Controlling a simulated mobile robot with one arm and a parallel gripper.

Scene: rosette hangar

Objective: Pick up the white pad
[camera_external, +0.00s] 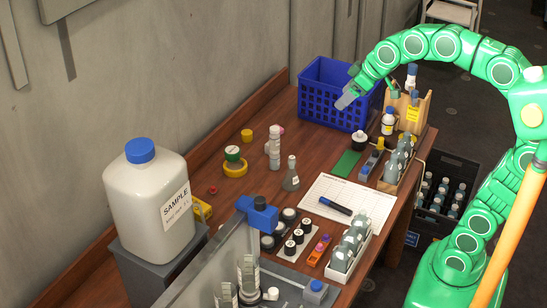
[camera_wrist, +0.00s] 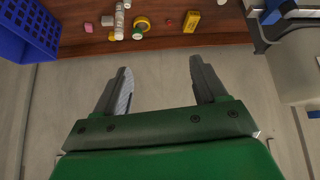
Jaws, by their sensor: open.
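The white pad (camera_external: 322,207), a flat white sheet with printed lines, lies on the wooden table right of centre in the external view. A dark marker (camera_external: 335,206) lies on it. The white tray with grey-capped bottles overlaps its near right side in the picture. I cannot make out the pad in the wrist view. My gripper (camera_external: 346,99) is up by the blue basket, behind the pad and well apart from it. In the wrist view my gripper (camera_wrist: 160,68) has its two fingers spread, with nothing between them.
The blue basket (camera_external: 325,105) stands at the table's far end; it also shows in the wrist view (camera_wrist: 28,28). A flask (camera_external: 291,178) and green card (camera_external: 346,163) lie near the pad. A wooden holder (camera_external: 410,110) stands far right. A large jug (camera_external: 145,195) is left.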

